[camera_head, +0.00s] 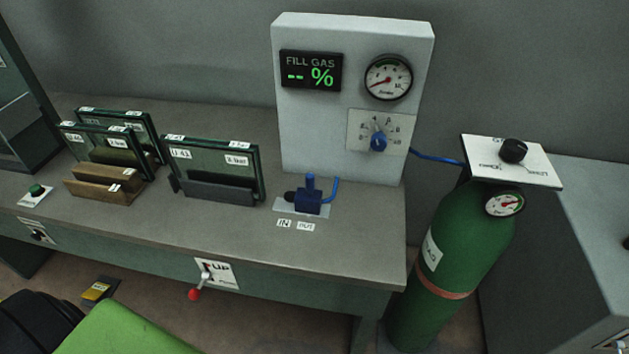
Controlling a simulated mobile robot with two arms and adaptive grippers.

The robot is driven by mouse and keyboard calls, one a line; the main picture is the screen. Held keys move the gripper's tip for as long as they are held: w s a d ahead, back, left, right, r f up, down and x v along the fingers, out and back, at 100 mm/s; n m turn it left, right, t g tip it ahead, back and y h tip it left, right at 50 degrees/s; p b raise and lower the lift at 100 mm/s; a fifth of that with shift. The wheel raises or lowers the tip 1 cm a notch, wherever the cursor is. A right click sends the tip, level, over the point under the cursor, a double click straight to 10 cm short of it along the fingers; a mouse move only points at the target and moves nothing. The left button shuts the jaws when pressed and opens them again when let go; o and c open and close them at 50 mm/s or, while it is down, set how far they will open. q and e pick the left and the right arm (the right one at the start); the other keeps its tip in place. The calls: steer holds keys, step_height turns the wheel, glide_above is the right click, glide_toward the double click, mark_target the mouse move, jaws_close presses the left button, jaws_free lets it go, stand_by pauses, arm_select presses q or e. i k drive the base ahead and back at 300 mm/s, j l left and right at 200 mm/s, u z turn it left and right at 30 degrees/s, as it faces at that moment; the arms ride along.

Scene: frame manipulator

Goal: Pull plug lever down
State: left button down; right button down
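A small lever with a red ball knob (195,294) sits on the front edge of the workbench, on a white label plate (222,275) that reads "UP" with smaller unreadable text. Its thin metal shaft slants from the plate down and to the left, and the knob hangs below the plate. A blue plug fitting (309,200) with an upright blue stem stands on a light plate on the bench top, behind labels "IN" and "OUT". A blue hose runs from it toward the white panel. Neither of my grippers is in view.
A white gas panel (350,140) with gauge and blue knob stands behind the fitting. A green gas cylinder (450,255) stands right of the bench (180,225). Glass frames in holders (217,191) stand on its left half. A green-and-black shape (120,330) fills the bottom left.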

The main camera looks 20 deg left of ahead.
mark_target(194, 294)
steer(key=u, duration=1.6)
